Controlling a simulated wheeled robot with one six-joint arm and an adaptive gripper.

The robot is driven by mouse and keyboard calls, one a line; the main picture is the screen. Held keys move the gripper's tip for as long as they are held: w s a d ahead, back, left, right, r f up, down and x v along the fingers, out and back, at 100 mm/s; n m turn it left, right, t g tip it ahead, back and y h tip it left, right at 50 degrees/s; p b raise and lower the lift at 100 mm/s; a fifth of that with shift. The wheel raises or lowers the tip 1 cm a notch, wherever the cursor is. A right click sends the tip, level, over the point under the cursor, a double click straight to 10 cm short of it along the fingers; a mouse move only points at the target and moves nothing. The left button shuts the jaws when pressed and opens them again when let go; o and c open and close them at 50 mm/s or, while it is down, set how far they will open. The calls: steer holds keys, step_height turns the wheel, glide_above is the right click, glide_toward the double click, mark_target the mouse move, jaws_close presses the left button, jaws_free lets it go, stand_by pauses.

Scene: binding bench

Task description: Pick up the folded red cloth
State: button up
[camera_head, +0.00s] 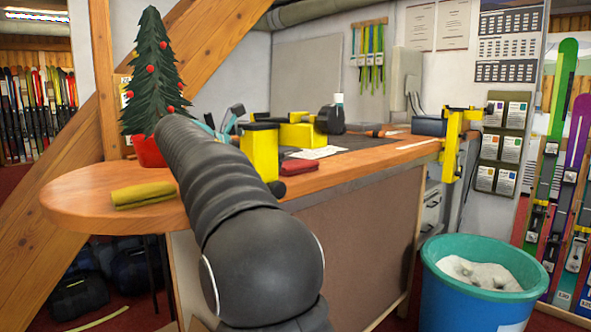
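The folded red cloth (299,167) lies flat on the wooden bench top, near its front edge and right of the middle of the view. It is small and dark red, just right of an upright yellow block with a black top. My dark arm (225,190) rises from the bottom middle and leans up to the left, across the bench. Its nearer part stands left of the red cloth and does not cover it. My gripper does not show; the arm's far end may hide it.
A folded yellow cloth (143,194) lies on the bench's rounded left end. The yellow block (262,150) stands close beside the red cloth. White paper (315,152) lies behind it. A small Christmas tree (153,75) stands at the back left. A blue bin (478,290) stands on the floor at right.

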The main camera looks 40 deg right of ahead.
mark_target(289, 169)
steer(key=shift+x, duration=2.9)
steer(key=shift+s, duration=0.25)
steer(key=c, duration=1.2)
steer(key=shift+r, duration=0.15)
